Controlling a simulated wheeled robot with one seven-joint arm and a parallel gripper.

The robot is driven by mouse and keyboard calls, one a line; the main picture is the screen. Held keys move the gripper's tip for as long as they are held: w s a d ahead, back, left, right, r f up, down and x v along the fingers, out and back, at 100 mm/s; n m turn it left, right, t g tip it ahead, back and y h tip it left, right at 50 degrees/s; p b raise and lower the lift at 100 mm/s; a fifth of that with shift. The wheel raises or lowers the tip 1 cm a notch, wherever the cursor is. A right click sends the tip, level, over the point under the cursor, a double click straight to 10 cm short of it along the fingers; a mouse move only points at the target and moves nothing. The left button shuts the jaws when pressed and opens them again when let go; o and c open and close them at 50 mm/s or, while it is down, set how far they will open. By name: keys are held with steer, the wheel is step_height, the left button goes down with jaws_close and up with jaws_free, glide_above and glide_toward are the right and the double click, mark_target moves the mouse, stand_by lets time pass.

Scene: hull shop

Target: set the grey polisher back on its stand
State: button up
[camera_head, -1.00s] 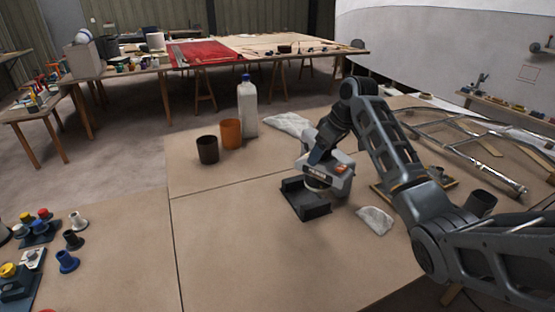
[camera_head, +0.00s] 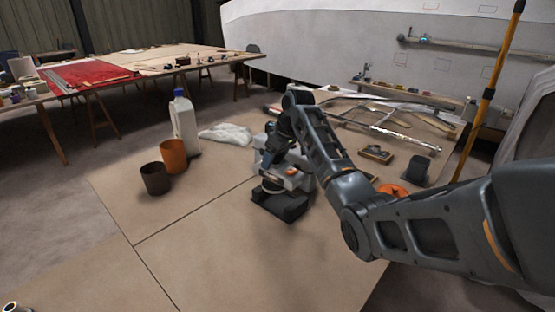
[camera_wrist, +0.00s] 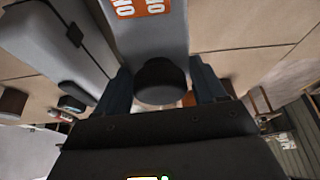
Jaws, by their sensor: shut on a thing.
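The grey polisher (camera_head: 290,176) with orange marks is in my gripper (camera_head: 276,152) in the head view. It is roughly upright, directly over the black stand (camera_head: 290,211). Its round underside is at the stand, but I cannot tell whether it rests there or hangs just above. In the wrist view the polisher's grey body (camera_wrist: 150,45) with an orange label lies between my two fingers (camera_wrist: 160,90), which are shut on it. The wrist view does not clearly show the stand. My arm hides part of the polisher.
A dark brown cup (camera_head: 155,179), an orange cup (camera_head: 174,156) and a white bottle (camera_head: 184,125) stand left of the stand. A white cloth (camera_head: 226,134) lies behind. The table's front left is clear.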

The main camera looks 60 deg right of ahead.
steer(key=shift+s+d+f+m, duration=0.2)
steer(key=shift+d+f, duration=0.2)
steer(key=shift+d, duration=0.1)
steer(key=shift+s+d+f+m, duration=0.15)
steer(key=shift+d+f+m, duration=0.05)
steer(key=shift+d+f, duration=0.25)
step_height(320, 180, down, 5)
steer(key=b, duration=0.5)
steer(key=shift+f, duration=0.15)
steer(key=shift+p, duration=0.55)
stand_by(0.6)
steer(key=shift+f+b, duration=0.3)
steer(key=shift+f, duration=0.25)
stand_by(0.5)
steer(key=o, duration=1.1)
steer(key=shift+s+a+f, duration=0.1)
